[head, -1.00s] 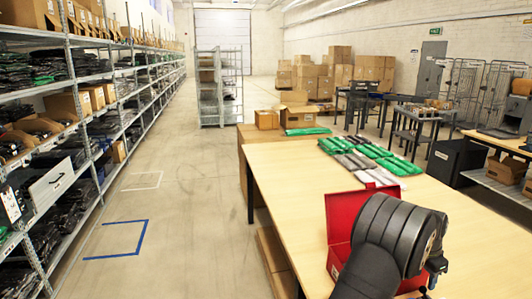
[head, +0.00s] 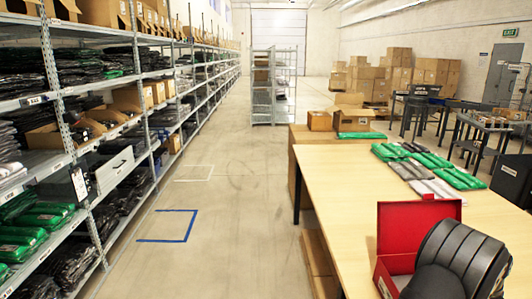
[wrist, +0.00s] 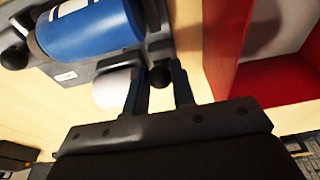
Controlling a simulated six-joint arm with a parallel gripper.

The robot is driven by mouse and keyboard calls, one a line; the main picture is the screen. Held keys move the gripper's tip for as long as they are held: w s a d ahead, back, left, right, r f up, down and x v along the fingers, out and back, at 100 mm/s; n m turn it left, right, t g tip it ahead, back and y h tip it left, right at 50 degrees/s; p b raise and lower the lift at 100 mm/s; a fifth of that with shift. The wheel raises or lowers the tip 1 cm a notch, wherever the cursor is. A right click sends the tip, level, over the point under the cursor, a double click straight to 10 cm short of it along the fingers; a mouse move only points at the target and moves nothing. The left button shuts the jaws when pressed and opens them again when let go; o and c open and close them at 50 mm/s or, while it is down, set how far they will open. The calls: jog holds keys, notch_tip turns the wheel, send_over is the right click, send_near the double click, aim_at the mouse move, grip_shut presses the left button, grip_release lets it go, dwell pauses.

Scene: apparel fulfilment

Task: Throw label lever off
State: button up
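In the wrist view, my gripper (wrist: 160,82) has its two dark fingers apart. Another black knob (wrist: 14,55) shows at the far left. Which knob belongs to the label lever is not clear. In the head view my dark arm fills the lower right corner, and the device and fingertips are not visible.
A red open box (head: 408,228) stands on the wooden table (head: 345,200) close to my arm; its red wall (wrist: 275,82) is right of my fingers. Green and grey packets (head: 425,165) lie at the table's far end. Shelving (head: 150,100) lines the left, with clear floor between.

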dwell(0.4)
jog(key=shift+d+r, duration=0.3)
jog(key=shift+d, duration=0.55)
jog(key=shift+d+r, duration=0.3)
jog(key=shift+d, duration=0.55)
jog(key=shift+d+f, duration=0.2)
jog(key=shift+d, duration=0.55)
jog(key=shift+d+f, duration=0.35)
jog(key=shift+d, duration=0.3)
jog(key=shift+d+f, duration=0.35)
jog(key=shift+d, duration=0.25)
jog(key=o, duration=0.7)
jog(key=shift+o, duration=0.2)
jog(key=shift+r, duration=0.15)
notch_tip(320, 180, up, 7)
